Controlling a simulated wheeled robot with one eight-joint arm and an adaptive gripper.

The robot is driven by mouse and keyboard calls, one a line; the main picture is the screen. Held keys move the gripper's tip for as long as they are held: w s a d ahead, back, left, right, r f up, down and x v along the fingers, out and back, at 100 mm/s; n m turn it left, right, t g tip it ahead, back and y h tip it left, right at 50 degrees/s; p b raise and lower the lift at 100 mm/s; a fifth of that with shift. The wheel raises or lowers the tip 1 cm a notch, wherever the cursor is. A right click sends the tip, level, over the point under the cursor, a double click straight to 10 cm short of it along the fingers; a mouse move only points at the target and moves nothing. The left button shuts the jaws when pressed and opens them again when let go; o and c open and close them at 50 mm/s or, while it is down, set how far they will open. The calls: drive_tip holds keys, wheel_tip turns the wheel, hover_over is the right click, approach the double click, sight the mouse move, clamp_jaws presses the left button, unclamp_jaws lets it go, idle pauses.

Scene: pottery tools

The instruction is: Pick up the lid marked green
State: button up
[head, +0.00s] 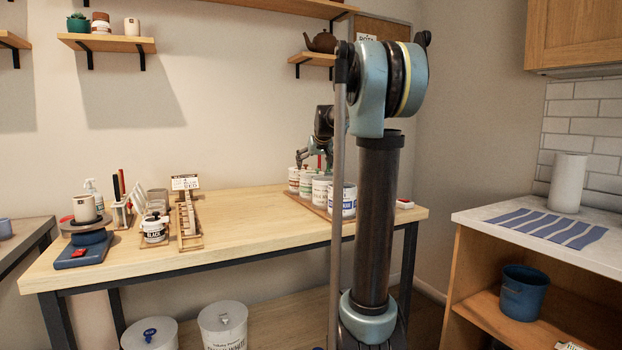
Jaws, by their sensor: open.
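Several white jars with pale lids stand in a row on a wooden tray (308,208) at the right part of the workbench. One jar (306,185) has greenish lettering, and its pale lid (309,172) is on top; any mark on the lid is too small to read. My gripper (302,163) is open and points down just above the far jars, close to the lids. I cannot tell whether it touches a lid. My arm partly hides the nearest jar (347,204), which has blue lettering.
The middle of the workbench (245,215) is clear. A jar labelled black (154,229), a wooden rack (189,224) and a small turntable (86,225) stand at its left. A wall shelf (312,59) with a teapot (321,42) is above the jars.

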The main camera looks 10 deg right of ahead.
sight(311, 173)
drive_tip(key=shift+w+r+x, duration=0.15)
drive_tip(key=shift+x, duration=0.9)
drive_tip(key=shift+w+r+x, duration=0.15)
drive_tip(key=shift+x, duration=0.95)
drive_tip(key=shift+w+f, duration=0.4)
drive_tip(key=c, duration=1)
